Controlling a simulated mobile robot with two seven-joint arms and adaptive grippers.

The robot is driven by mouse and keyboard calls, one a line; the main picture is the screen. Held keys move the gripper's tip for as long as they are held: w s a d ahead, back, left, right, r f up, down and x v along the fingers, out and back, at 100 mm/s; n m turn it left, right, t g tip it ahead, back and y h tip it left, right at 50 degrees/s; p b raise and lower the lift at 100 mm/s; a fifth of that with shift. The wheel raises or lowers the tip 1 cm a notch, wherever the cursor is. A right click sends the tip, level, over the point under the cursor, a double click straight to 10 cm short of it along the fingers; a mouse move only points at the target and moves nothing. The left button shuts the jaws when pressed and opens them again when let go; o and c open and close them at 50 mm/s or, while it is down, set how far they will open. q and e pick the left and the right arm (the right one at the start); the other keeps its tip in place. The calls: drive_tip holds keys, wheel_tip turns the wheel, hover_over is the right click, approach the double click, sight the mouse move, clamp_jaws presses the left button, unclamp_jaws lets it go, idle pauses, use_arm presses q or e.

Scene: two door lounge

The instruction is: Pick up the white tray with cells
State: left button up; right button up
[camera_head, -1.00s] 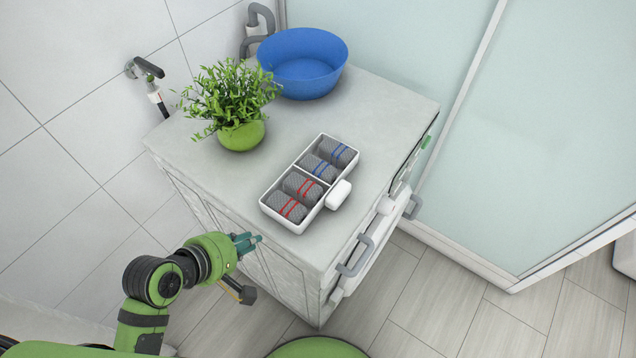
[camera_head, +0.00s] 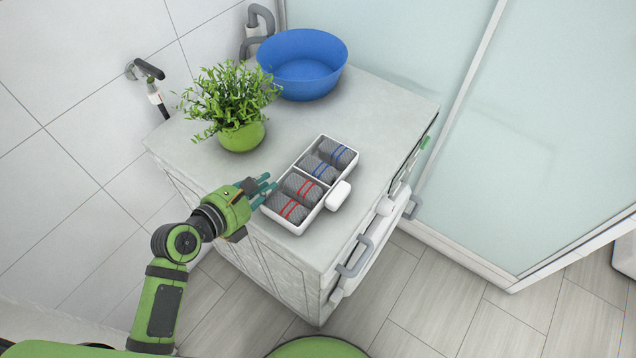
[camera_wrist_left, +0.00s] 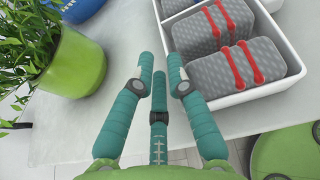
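The white tray with cells (camera_head: 299,229) lies on the grey cabinet top, near its front edge. Its cells hold grey rolls, some with red bands (camera_head: 288,207) and some with blue bands (camera_head: 342,154). My left gripper (camera_head: 266,190) is just left of the tray's near end. In the left wrist view the gripper (camera_wrist_left: 162,80) has its teal fingers apart with nothing between them, and the tray's white wall (camera_wrist_left: 262,92) is just beyond and to the right. My right gripper is out of view.
A green pot with a leafy plant (camera_head: 240,135) stands left of the tray, close to my left gripper. A blue basin (camera_head: 302,66) is at the back. The cabinet top (camera_head: 385,115) is bare right of the tray. Drawer handles (camera_head: 357,256) stick out at the right.

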sight(279, 180)
use_arm(q)
drive_tip(key=x, duration=0.5)
drive_tip(key=shift+d+f, duration=0.15)
drive_tip(key=shift+f, duration=0.35)
drive_tip(key=shift+s, duration=0.1)
clamp_jaws()
